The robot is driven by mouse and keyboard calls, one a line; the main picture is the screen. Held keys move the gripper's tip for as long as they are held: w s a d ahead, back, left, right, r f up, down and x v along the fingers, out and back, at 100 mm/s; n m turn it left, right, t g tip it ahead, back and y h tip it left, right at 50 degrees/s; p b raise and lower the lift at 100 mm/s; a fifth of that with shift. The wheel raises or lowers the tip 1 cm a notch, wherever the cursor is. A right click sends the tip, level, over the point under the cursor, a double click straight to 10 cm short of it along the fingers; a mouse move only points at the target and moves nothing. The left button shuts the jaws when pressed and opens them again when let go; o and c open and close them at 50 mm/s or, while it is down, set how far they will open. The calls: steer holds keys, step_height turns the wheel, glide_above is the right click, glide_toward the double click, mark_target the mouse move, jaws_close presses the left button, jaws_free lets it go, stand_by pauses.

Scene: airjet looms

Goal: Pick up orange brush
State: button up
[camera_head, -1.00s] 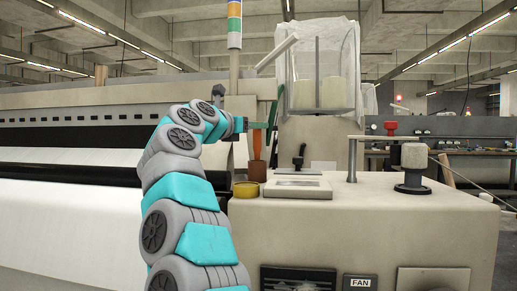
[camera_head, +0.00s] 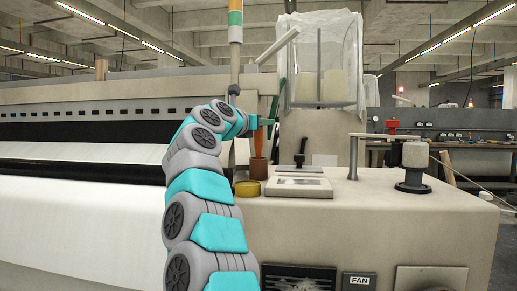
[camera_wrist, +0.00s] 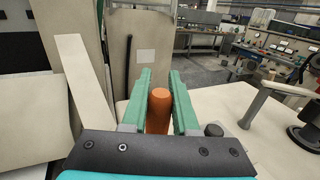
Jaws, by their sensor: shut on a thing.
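The orange brush (camera_head: 258,141) is upright above the left edge of the beige machine top, with a dark brown block-like part (camera_head: 258,169) at its lower end. My gripper (camera_head: 266,122) is shut on the upper part of its handle. In the wrist view the orange handle (camera_wrist: 158,113) stands between the two green fingers of my gripper (camera_wrist: 160,95). The brush's lower end is hidden there. I cannot tell whether it still touches the machine top.
A yellow round tin (camera_head: 247,189) sits close to the left of the brush. A black lever (camera_head: 299,159) on a pale plate stands to the right. A covered frame (camera_head: 318,65) rises behind.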

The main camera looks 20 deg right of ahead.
jaws_close()
stand_by(0.8)
